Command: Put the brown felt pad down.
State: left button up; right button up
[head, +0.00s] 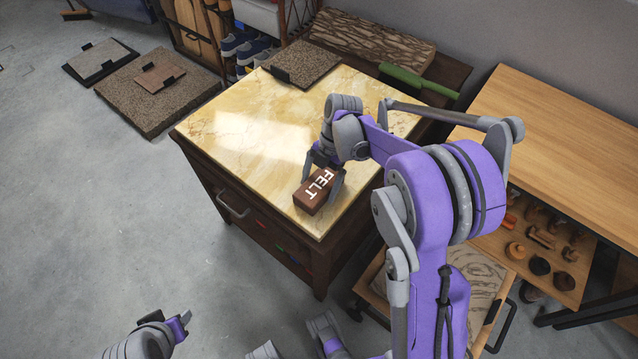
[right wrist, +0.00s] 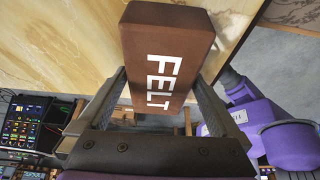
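The brown felt pad (head: 316,191) is a block with white "FELT" lettering. It is at the near end of the yellow marble-topped cabinet (head: 235,120), over the top. My right gripper (head: 324,178) has its fingers on both sides of the pad and is shut on it. The right wrist view shows the pad (right wrist: 168,60) between the two fingertips, with the marble top (right wrist: 60,40) behind it. I cannot tell whether the pad touches the top. My left gripper (head: 184,322) is low at the left, away from the cabinet; its opening is unclear.
A speckled board (head: 302,64) with a black handle lies at the far end of the marble top. A green-handled tool (head: 418,80) lies behind. Most of the marble is bare.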

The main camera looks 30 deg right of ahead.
jog(key=shift+r, duration=0.3)
jog(key=p+v, duration=0.2)
jog(key=v, duration=0.9)
jog(key=s+a+f+m+t+h, duration=0.1)
jog(key=s+a+m+t+h, duration=0.1)
jog(key=s+a+m, duration=0.3)
jog(key=s+a+f+m+t+h, duration=0.2)
jog(key=s+a+m+t, duration=0.2)
jog(key=s+m, duration=0.9)
jog(key=m, duration=0.4)
jog(key=shift+s+a+t, duration=0.25)
jog(key=shift+a+t, duration=0.05)
jog(key=shift+a, duration=0.05)
